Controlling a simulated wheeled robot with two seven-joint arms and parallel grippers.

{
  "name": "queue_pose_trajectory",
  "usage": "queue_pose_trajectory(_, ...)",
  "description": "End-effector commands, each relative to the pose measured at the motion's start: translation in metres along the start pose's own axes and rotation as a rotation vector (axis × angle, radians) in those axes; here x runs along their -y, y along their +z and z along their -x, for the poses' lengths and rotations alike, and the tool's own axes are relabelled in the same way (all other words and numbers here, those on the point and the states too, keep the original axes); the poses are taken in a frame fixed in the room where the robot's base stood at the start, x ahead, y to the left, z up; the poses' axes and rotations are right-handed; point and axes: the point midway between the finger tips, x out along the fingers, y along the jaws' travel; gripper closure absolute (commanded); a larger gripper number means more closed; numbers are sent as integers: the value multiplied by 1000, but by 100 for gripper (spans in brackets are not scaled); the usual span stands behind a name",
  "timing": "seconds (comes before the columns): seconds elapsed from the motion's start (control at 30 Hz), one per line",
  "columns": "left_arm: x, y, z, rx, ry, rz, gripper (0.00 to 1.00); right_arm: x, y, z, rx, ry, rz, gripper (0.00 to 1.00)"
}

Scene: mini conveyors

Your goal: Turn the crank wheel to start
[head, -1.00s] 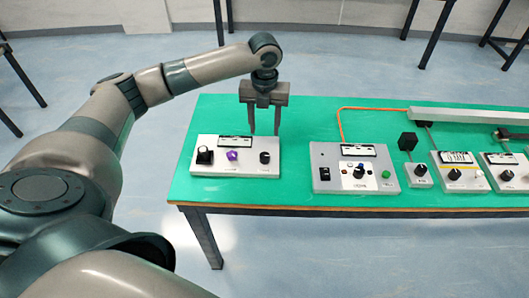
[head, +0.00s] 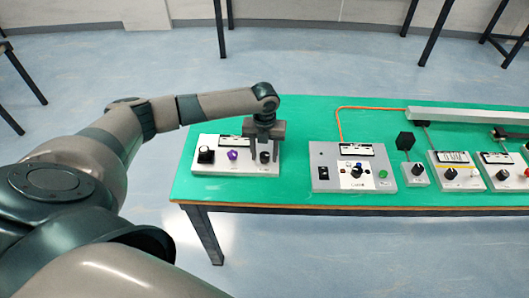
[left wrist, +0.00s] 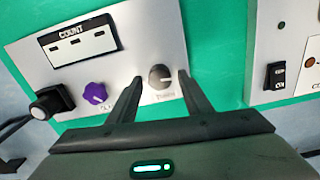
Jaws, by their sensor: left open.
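A white panel box (head: 210,168) at the left end of the table bears a black round-topped control (head: 205,155), a purple lobed knob (head: 232,154) and a dark round knob (head: 265,157). No part is plainly marked as a crank wheel. My left gripper (head: 264,160) is open, pointing down over the dark round knob. In the left wrist view the dark round knob (left wrist: 160,77) lies between the two spread fingers, with a gap on each side. The purple knob (left wrist: 95,93) is left of them. My right gripper is out of view.
A second control box (head: 325,170) with a black rocker switch stands to the right, beyond a clear strip of green tabletop (head: 295,150). Smaller knob boxes (head: 417,178) and a long grey rail (head: 465,121) lie further right.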

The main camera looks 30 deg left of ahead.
Motion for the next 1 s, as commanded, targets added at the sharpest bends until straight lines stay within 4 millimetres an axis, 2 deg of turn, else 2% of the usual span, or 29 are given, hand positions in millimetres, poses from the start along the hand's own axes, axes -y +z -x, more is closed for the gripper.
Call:
queue_pose_trajectory(0.2,0,0,0,0,0,0,55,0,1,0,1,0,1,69)
queue_pose_trajectory(0.37,0,0,0,0,0,0,93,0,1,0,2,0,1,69)
queue_pose_trajectory(0.4,0,0,0,0,0,0,96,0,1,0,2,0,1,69)
queue_pose_trajectory(0.77,0,0,2,-1,0,33,96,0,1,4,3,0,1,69)
queue_pose_trajectory(1.0,1,0,4,0,0,138,96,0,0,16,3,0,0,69)
